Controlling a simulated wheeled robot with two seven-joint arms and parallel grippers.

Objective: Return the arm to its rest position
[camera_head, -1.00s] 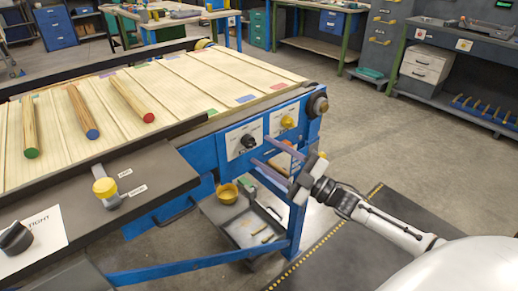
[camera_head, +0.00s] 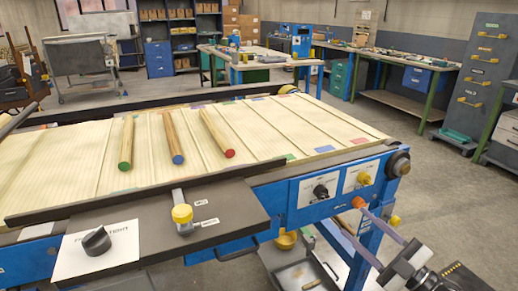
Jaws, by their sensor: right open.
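My right gripper (camera_head: 350,217) is at the lower right in the head view. Its two long purple-grey fingers are spread apart with nothing between them. They point up and left toward the blue front panel of the line, below the black knob (camera_head: 321,191) and the yellow knob (camera_head: 364,178). I cannot tell how far the fingertips are from the panel. Most of the right arm is outside the picture. My left gripper is not in view.
Three wooden rods with green (camera_head: 125,155), blue (camera_head: 175,142) and red (camera_head: 217,134) ends lie on the slatted bed. A yellow bowl (camera_head: 287,240) stands below the panel. Floor is open at right.

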